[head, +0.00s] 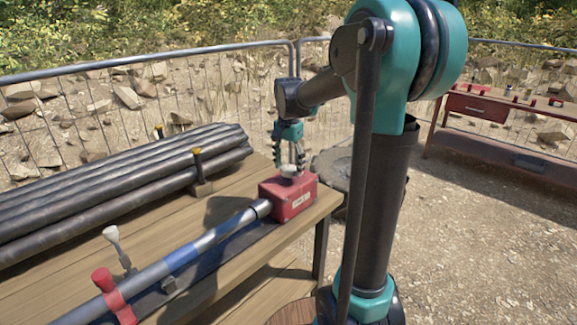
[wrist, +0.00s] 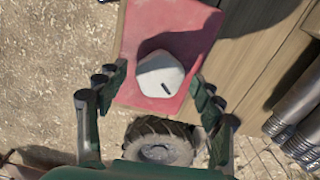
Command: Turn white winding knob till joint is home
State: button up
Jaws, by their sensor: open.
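The white winding knob (head: 291,171) sits on top of a red box (head: 289,199) at the table's near right corner. In the wrist view the knob (wrist: 161,74) is a rounded, many-sided white cap with a short dark mark near its lower right. My gripper (head: 290,158) hangs over the box, pointing down. In the wrist view my open gripper (wrist: 161,82) has one finger on each side of the knob, with gaps showing. Finger height against the knob is hard to tell. A grey and blue tube (head: 190,250) runs into the box's left side.
A red clamp handle (head: 112,292) and a white-topped lever (head: 114,243) stand along the tube. Dark pipes (head: 120,180) lie stacked behind on the wooden table. A mesh fence (head: 140,100) runs behind. A red bench (head: 500,125) stands far right, across open gravel.

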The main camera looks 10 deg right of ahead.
aim_at(288, 167)
notch_tip(288, 167, up, 12)
dwell(0.6)
dwell(0.6)
